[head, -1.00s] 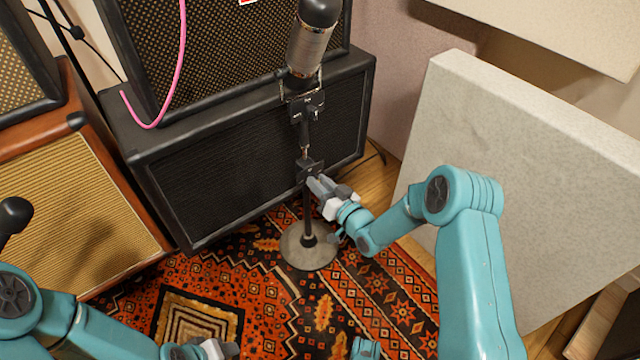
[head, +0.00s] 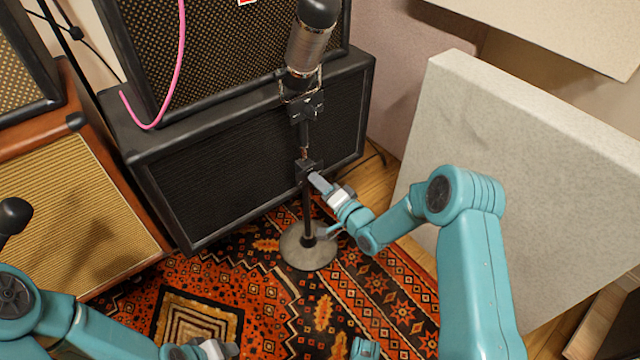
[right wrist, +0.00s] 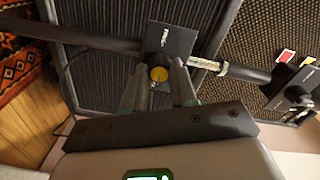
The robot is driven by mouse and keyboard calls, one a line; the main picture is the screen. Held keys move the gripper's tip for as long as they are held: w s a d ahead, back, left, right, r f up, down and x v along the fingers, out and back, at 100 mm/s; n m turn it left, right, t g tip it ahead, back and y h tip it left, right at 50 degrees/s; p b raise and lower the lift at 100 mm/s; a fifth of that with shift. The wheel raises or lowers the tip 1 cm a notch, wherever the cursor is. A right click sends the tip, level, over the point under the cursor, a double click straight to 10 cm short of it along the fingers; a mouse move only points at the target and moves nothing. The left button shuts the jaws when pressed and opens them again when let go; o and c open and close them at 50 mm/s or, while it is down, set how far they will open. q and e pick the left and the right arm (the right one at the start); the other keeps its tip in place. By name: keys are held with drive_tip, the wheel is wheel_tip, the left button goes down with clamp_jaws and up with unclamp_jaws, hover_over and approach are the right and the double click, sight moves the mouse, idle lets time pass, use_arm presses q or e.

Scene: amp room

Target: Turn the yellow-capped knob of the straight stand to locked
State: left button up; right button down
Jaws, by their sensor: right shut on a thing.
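The straight stand (head: 307,212) stands upright on a round base (head: 308,247) on the rug, with a large microphone (head: 310,40) on top. Its black clutch block (head: 306,172) is midway up the pole; it also shows in the right wrist view (right wrist: 172,40). The yellow-capped knob (right wrist: 158,74) sits on that block, between the fingers of my right gripper (right wrist: 160,80). The right gripper is shut on the knob; in the head view it reaches the block from the right. My left gripper (head: 225,349) is at the bottom edge, far from the stand; its jaws are unclear.
Black amplifier cabinets (head: 250,150) stand close behind the stand. An orange-brown amp (head: 80,200) is at the left, with another microphone (head: 14,214) at the left edge. A pale panel (head: 520,180) leans at the right. A pink cable (head: 178,80) hangs behind.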

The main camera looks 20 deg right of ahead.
drive_tip(key=shift+f+m, duration=0.1)
drive_tip(key=shift+m, duration=0.5)
drive_tip(key=c, duration=0.9)
unclamp_jaws()
drive_tip(key=shift+s, duration=0.1)
use_arm(q)
drive_tip(key=s+r+g+p, duration=0.1)
drive_tip(key=s+r+p, duration=0.3)
drive_tip(key=r+p, duration=0.1)
drive_tip(key=shift+d+r+g, duration=0.15)
drive_tip(key=shift+d+g, duration=0.15)
drive_tip(key=shift+d, duration=0.1)
use_arm(e)
drive_tip(key=v, duration=1.6)
drive_tip(key=shift+d, duration=0.1)
